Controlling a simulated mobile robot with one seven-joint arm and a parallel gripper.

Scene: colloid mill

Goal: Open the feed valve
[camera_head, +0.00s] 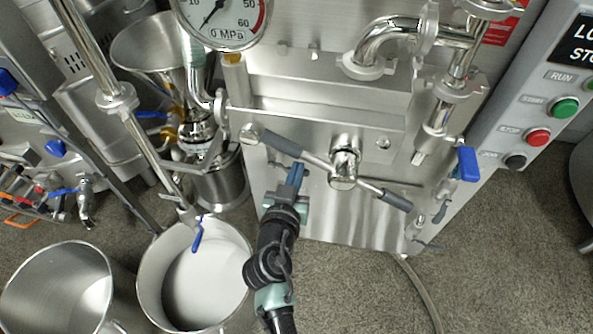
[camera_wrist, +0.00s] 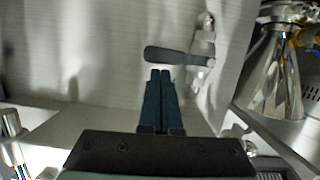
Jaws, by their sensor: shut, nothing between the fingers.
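No label marks the feed valve. In the wrist view a dark grey lever handle (camera_wrist: 172,56) sticks out to the left from a silver fitting (camera_wrist: 203,45), just beyond my fingertips. In the head view a dark grip (camera_head: 283,145) with a silver end lies left of the central hub (camera_head: 344,168). It appears to be the same handle. My gripper (camera_head: 295,172) is shut and empty, its blue fingers pointing up just below this grip. The fingertips also show in the wrist view (camera_wrist: 160,76), close to the handle; I cannot tell whether they touch it.
Blue levers sit on the drain pipe (camera_head: 198,235), the right outlet (camera_head: 467,163) and the hopper side (camera_head: 150,114). A second dark grip (camera_head: 397,202) lies right of the hub. Steel pots (camera_head: 62,290) stand at lower left. A button panel (camera_head: 545,120) is at right.

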